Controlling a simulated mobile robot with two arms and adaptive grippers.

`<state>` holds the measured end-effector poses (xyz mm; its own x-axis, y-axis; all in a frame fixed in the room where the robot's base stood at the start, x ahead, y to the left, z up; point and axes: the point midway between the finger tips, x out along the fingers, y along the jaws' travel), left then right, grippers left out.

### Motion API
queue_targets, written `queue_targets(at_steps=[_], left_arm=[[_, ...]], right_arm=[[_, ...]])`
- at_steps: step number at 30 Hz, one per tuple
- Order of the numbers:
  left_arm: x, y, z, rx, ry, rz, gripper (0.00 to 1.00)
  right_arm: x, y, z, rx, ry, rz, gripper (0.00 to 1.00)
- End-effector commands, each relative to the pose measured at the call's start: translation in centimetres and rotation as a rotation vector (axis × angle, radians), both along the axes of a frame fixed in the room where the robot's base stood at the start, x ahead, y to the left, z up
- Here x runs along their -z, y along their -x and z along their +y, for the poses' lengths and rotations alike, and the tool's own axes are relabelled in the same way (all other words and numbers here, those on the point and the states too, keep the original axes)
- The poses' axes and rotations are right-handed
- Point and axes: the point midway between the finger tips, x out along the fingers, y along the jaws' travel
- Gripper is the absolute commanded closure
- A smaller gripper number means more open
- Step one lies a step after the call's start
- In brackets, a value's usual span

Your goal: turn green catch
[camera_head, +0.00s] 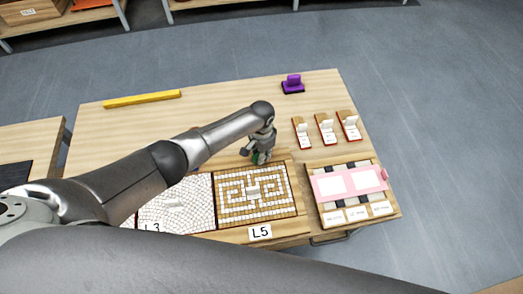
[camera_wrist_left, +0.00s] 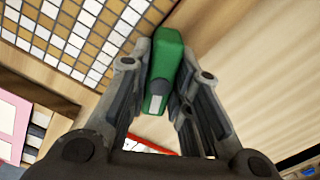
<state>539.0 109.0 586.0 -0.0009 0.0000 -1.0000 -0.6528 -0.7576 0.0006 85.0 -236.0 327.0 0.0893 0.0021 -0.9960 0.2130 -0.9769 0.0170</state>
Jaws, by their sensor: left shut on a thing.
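The green catch (camera_wrist_left: 165,62) is a green block with a grey round-ended piece on its face. In the left wrist view it sits between the two fingers of my left gripper (camera_wrist_left: 160,95), which is shut on it. In the head view the left gripper (camera_head: 260,155) is at the back edge of the L5 mosaic panel (camera_head: 222,206), and only a little of the green catch (camera_head: 256,157) shows below the fingers. The catch's base is mostly hidden. My right gripper is not in view.
The L3 panel (camera_head: 180,212) lies left of L5. A tray with a pink frame (camera_head: 322,187) stands at the right. Several small red-edged holders (camera_head: 326,130), a purple object (camera_head: 293,83) and a yellow bar (camera_head: 142,99) lie further back. The table's middle back is clear.

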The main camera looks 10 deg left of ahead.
Motion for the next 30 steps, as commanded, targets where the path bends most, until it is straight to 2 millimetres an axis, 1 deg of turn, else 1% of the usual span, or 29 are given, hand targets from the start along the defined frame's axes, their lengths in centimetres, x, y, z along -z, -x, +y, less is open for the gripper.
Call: queue_targets(at_steps=[1, 12, 24, 30], left_arm=[[-0.2, 0.1, -0.1, -0.047, 0.002, 0.003, 1.0], [-0.2, 0.1, -0.1, -0.399, 0.001, 0.003, 1.0], [-0.2, 0.0, -0.1, -0.772, 0.001, 0.001, 1.0], [-0.1, 0.0, -0.1, -0.926, 0.0, 0.001, 1.0]], right_arm=[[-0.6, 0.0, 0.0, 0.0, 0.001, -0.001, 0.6], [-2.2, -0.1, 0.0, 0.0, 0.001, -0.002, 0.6], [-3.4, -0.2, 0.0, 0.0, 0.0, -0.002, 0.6], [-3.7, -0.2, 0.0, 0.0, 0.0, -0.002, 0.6]])
